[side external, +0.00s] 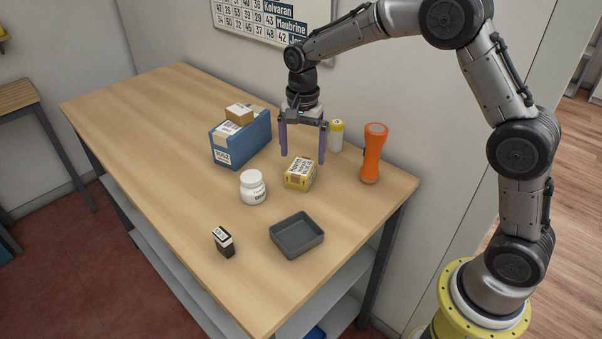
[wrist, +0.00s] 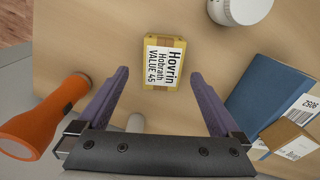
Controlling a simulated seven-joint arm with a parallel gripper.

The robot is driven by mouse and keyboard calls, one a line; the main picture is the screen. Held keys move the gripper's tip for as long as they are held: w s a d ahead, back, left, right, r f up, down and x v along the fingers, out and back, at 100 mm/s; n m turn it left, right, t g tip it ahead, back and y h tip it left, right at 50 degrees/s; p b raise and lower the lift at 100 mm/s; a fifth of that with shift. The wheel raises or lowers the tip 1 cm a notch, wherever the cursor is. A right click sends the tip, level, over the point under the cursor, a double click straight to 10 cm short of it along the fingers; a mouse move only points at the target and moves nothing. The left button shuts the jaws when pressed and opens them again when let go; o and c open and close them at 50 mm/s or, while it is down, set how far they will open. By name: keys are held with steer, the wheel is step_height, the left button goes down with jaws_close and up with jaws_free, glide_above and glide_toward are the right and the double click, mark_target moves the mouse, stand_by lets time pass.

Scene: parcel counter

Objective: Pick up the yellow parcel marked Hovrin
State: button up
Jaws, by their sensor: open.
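The yellow parcel (side external: 300,173) lies on the wooden table, with a white label on top. In the wrist view the yellow parcel (wrist: 163,62) shows label text reading Hovrin, Hobrath, VALUE 45, and a brown tape band. My gripper (side external: 304,158) is open and empty, pointing down above and slightly behind the parcel in the side view. In the wrist view its two purple fingers (wrist: 158,80) are spread wide, with the parcel ahead of them, roughly centred between their lines. I see no contact between the fingers and the parcel.
Close by stand a white jar (side external: 253,187), an orange flashlight (side external: 372,153), a yellow-and-white container (side external: 336,136) and a blue box (side external: 240,139) with a small brown carton (side external: 239,114) on it. A grey tray (side external: 297,236) and a small black box (side external: 224,242) are nearer. The table's left is clear.

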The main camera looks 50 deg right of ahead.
mark_target(301, 166)
steer(key=shift+w+f, duration=0.2)
steer(key=shift+f, duration=2.7)
steer(key=c, duration=1.5)
steer(key=shift+r, duration=0.1)
